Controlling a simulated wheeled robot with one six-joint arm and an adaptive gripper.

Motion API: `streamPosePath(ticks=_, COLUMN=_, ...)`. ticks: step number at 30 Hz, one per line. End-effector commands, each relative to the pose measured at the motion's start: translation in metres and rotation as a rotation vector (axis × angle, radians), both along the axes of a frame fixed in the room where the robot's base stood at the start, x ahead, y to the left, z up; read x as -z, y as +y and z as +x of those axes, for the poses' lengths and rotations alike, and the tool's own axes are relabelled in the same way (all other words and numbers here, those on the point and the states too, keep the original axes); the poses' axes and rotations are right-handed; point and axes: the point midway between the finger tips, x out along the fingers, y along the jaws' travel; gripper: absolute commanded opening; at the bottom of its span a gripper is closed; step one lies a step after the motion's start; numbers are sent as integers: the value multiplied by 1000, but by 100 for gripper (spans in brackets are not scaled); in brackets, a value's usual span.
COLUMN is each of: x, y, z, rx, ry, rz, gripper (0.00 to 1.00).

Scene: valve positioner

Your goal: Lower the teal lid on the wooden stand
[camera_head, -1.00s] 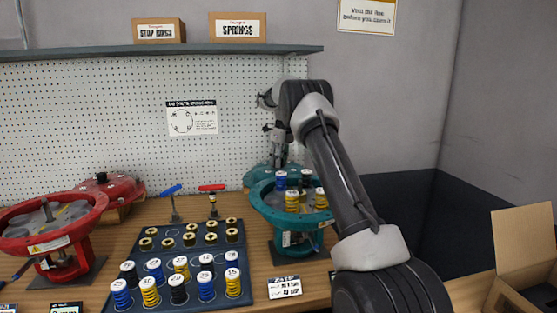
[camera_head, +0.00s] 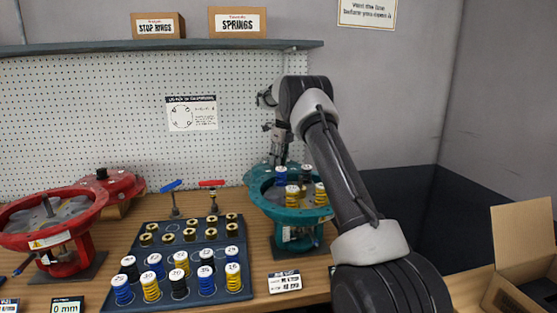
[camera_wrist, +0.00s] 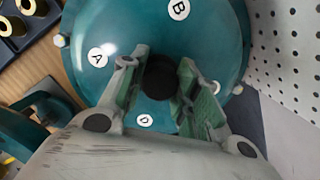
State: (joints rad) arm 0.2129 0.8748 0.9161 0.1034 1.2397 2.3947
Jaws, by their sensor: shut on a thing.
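The teal lid (camera_wrist: 105,25) is a round dome with white A, B and D labels and a black knob (camera_wrist: 159,78). It fills the top of the wrist view. My gripper (camera_wrist: 160,82) is shut on the knob, with one finger on each side. In the head view my gripper (camera_head: 279,157) is at the back of the bench, in front of the pegboard, and the lid (camera_head: 257,172) shows partly behind the teal housing. The wooden stand under the lid is hidden, so I cannot tell whether they touch.
The open teal housing (camera_head: 268,211) with several springs stands just in front of the lid. The pegboard (camera_wrist: 289,35) is close behind. A dark tray (camera_head: 216,225) of springs and rings, a red housing (camera_head: 90,210) and a red lid (camera_head: 118,183) stand to the left.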

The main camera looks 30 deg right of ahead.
Motion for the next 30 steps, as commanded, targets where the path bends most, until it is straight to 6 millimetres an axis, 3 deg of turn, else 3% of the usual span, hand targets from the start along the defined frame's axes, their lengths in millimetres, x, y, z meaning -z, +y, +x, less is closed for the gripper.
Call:
streamPosePath(ticks=1, x=-2, y=0, z=1, rx=0, ry=-4, rz=-1, gripper=0)
streamPosePath(ticks=2, x=-2, y=0, z=1, rx=0, ry=-4, rz=0, gripper=37)
streamPosePath(ticks=5, x=-1, y=0, z=0, rx=0, ry=-3, rz=-1, gripper=55)
streamPosePath(ticks=17, x=-4, y=0, z=-1, rx=0, ry=0, rz=1, gripper=56)
streamPosePath(ticks=20, x=-18, y=-1, z=-2, rx=0, ry=-1, rz=0, gripper=56)
streamPosePath(ticks=30, x=-91, y=-7, z=-11, rx=0, ry=-3, rz=-1, gripper=56)
